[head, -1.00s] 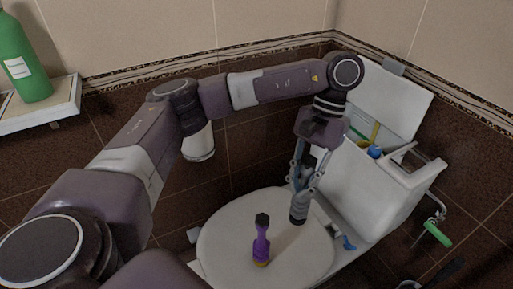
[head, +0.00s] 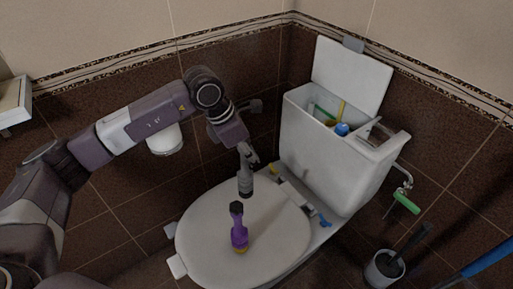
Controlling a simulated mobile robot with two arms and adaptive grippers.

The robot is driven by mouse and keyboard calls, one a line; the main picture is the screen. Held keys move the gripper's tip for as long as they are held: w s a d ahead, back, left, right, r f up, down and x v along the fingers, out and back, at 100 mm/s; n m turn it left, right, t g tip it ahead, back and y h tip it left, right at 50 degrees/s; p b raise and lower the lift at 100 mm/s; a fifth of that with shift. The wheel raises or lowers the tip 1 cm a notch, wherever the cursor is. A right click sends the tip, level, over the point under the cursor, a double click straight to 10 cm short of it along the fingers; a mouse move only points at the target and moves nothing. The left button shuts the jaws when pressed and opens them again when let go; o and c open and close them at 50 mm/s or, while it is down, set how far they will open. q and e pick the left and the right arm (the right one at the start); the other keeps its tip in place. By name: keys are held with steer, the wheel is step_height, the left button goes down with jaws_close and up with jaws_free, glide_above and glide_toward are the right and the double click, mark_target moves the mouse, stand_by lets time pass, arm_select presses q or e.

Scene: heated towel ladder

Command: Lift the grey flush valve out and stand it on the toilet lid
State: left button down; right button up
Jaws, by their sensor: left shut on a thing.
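The grey flush valve (head: 246,184) is upright over the back part of the white toilet lid (head: 205,232). My left gripper (head: 250,160) is above it, shut on its upper end. I cannot tell whether the valve's base touches the lid. A purple bottle with a dark cap (head: 239,232) stands on the lid in front of the valve. The cistern (head: 328,163) behind is open at the top, with green, yellow and blue parts inside. My right gripper is not in view.
The cistern cover (head: 352,78) leans up behind the cistern. Small blue (head: 323,220) and yellow (head: 274,170) items lie behind the lid. A green-handled tap (head: 406,203) and a brush holder (head: 384,269) are at right. The lid's left and right sides are clear.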

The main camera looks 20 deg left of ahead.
arm_select(q)
steer(key=shift+w+d+n+t+y, duration=0.1)
steer(key=shift+w+n+t+y, duration=0.35)
steer(key=shift+n, duration=0.7)
steer(key=shift+w+d+n+t+y, duration=0.1)
steer(key=shift+w+n+y, duration=0.2)
steer(key=shift+w+n, duration=0.65)
steer(key=shift+w+n+t+y, duration=0.25)
steer(key=shift+n+y, duration=0.1)
steer(key=shift+n, duration=1.05)
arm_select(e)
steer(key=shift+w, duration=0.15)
arm_select(q)
steer(key=shift+f+b, duration=2.55)
steer(key=shift+f, duration=0.1)
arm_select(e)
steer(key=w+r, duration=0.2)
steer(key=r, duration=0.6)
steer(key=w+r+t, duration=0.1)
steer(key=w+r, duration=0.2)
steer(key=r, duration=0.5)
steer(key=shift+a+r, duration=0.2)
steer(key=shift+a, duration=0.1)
arm_select(q)
steer(key=shift+f, duration=0.15)
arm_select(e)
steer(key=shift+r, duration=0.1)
